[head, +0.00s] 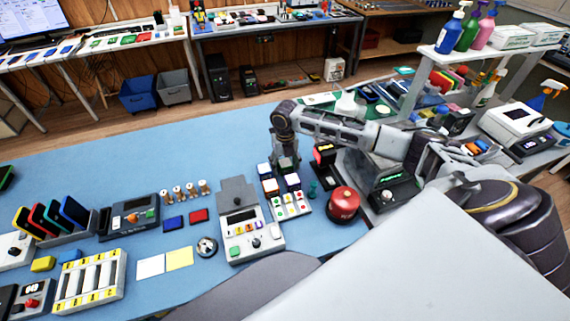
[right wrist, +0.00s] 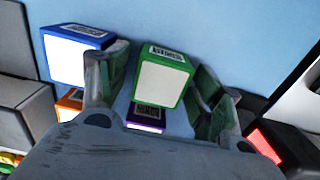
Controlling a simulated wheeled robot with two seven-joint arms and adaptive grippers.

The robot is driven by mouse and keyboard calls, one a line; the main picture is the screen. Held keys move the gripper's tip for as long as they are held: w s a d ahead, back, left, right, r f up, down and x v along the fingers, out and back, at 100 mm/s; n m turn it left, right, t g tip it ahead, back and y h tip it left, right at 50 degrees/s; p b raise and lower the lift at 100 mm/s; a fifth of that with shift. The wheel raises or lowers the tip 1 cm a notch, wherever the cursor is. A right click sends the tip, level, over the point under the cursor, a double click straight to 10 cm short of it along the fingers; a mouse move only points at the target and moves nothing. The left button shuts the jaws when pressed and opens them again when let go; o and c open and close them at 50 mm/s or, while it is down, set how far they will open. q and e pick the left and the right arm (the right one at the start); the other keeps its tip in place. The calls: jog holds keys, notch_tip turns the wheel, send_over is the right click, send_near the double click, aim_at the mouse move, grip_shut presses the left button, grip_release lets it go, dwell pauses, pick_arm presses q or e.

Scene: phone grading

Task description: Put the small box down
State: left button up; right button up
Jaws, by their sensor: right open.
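My right gripper (head: 285,165) reaches down over a cluster of small boxes on the blue table. It is open. In the right wrist view its fingers (right wrist: 162,85) stand on both sides of a small green box (right wrist: 163,76) with a white face and a barcode label. Whether a finger touches the box I cannot tell. A purple box (right wrist: 146,117) shows just below it, and a blue box (right wrist: 77,55) is to the left, outside the left finger. In the head view the gripper mostly hides the green box. My left gripper is not in view.
A grey device with a screen (head: 242,225) stands left of the boxes, and a red round button (head: 343,203) stands to their right. A black device with a red top (head: 324,157) is close to the gripper's right. The blue table's back left (head: 130,165) is clear.

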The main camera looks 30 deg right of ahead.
aim_at(285, 163)
jog(key=shift+r, duration=0.1)
notch_tip(285, 163, up, 12)
dwell(0.7)
dwell(0.8)
